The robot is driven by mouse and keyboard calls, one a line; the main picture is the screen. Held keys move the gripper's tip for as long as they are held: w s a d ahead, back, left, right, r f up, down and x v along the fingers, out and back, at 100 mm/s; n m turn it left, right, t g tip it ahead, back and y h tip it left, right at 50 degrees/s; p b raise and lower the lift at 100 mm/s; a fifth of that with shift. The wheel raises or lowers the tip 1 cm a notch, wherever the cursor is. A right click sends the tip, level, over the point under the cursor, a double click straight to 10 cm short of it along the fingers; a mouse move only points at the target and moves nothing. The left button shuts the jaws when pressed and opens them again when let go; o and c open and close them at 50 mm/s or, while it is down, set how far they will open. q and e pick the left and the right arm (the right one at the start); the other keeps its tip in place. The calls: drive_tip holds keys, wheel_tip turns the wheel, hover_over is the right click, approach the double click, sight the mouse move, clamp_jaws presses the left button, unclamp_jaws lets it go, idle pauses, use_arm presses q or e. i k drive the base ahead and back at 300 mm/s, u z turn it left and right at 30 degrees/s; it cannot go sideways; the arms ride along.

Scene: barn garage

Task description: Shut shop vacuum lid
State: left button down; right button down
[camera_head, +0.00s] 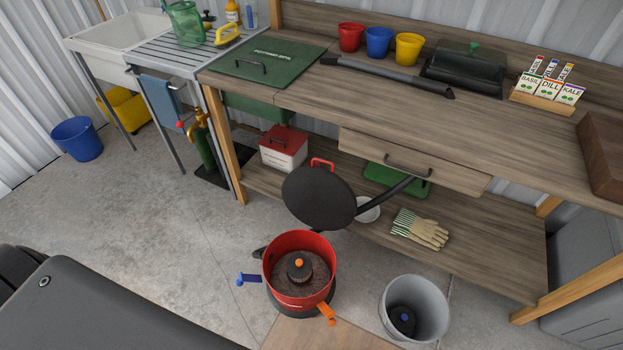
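The shop vacuum is a red open drum (300,268) on the concrete floor in front of the workbench. Its round dark lid (318,197) stands raised and tilted open at the drum's back side, with a red handle at its top edge and a black tube reaching right from it. Inside the drum is a dark filter with an orange knob (299,262), with brown debris around it. Neither gripper shows in the head view.
A grey bucket (414,308) stands right of the vacuum. The workbench (300,97) is behind, its lower shelf (480,252) holding gloves (419,229) and a red-and-white box (284,148). A black wand (387,76) lies on top.

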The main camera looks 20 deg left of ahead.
sight(319, 199)
drive_tip(key=u, duration=0.05)
drive_tip(key=k, duration=0.2)
drive_tip(key=u, duration=2.35)
drive_tip(key=i, duration=3.05)
drive_tip(key=z, duration=4.65)
drive_tip(key=i, duration=0.45)
drive_tip(key=u, duration=0.05)
